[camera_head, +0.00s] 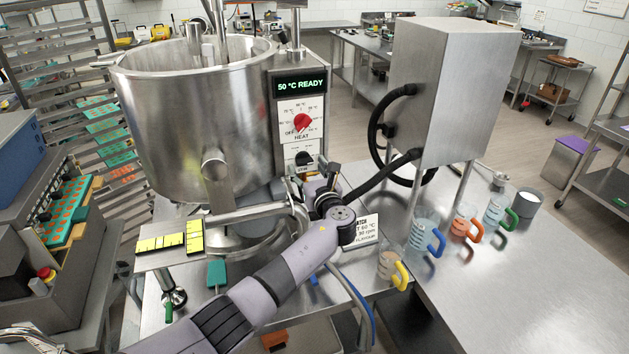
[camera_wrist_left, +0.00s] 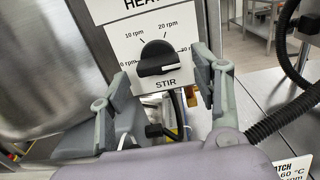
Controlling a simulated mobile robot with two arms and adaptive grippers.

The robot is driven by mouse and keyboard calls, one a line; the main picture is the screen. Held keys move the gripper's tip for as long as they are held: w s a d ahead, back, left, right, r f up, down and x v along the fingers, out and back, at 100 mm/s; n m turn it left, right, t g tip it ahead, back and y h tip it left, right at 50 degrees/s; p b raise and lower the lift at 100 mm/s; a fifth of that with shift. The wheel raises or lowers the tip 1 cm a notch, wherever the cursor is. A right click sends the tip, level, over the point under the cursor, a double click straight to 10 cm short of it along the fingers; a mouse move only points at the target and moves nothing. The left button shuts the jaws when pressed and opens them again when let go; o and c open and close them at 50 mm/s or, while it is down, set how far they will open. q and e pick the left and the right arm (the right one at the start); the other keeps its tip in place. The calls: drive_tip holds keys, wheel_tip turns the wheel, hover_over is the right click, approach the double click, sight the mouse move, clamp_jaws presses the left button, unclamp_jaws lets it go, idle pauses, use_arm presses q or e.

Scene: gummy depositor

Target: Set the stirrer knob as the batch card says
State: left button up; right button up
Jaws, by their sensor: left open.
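The black stirrer knob (camera_head: 303,158) sits on the STIR panel below the red HEAT knob (camera_head: 302,122). In the left wrist view the stirrer knob (camera_wrist_left: 157,58) has its bar nearly level, under 10 rpm and 20 rpm marks; which end points is hard to tell. My left gripper (camera_head: 318,182) is open in front of the panel. In the wrist view its fingers (camera_wrist_left: 162,72) stand either side of the knob, apparently not touching it. The batch card (camera_head: 364,230) is partly hidden by my left arm; its readable parts include "60 °C" and "rpm". My right gripper is out of view.
A large steel kettle (camera_head: 195,120) stands left of the panel. The display (camera_head: 302,85) reads 50 °C READY. A steel cabinet (camera_head: 450,90) with black hoses is at right.

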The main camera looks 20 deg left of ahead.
use_arm(q)
drive_tip(key=v, duration=1.1)
drive_tip(key=shift+s, duration=0.15)
drive_tip(key=shift+d, duration=0.15)
